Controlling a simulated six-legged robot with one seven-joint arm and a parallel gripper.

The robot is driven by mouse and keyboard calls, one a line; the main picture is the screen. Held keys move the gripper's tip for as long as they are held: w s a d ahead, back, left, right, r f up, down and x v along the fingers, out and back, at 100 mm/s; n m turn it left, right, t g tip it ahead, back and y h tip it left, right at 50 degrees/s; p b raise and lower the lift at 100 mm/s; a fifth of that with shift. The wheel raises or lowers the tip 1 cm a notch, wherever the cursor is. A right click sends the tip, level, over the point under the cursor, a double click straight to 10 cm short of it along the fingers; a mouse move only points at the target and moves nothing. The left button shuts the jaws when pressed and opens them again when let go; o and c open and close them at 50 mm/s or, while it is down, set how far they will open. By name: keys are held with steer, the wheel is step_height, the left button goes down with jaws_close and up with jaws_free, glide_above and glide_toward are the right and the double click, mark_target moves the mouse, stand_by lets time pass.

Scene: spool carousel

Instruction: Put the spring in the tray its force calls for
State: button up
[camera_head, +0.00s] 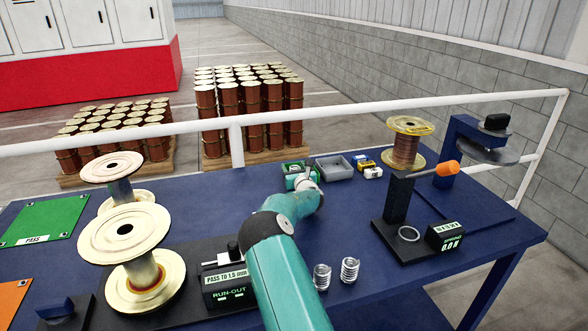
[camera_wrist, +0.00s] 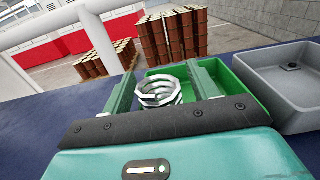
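A green tray (camera_wrist: 250,96) lies just beyond and partly behind the fingers. In the head view my gripper (camera_head: 306,180) is low beside the green tray (camera_head: 288,168), and my arm hides part of this area. A grey tray (camera_head: 334,170) is to the right, also in the wrist view (camera_wrist: 288,82), with a small dark object in it. Two more springs stand on the table, one at the left (camera_head: 321,277) and one at the right (camera_head: 349,270).
A force tester (camera_head: 397,203) with an orange-knobbed lever stands right; its display (camera_head: 446,238) reads 0.0 N. Spools stand left (camera_head: 145,275) and at the back (camera_head: 406,145). A white rail (camera_head: 236,145) runs behind the blue table.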

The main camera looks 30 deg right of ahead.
steer(key=shift+s, duration=0.1)
steer(key=v, duration=1.2)
steer(key=shift+a, duration=0.1)
stand_by(0.3)
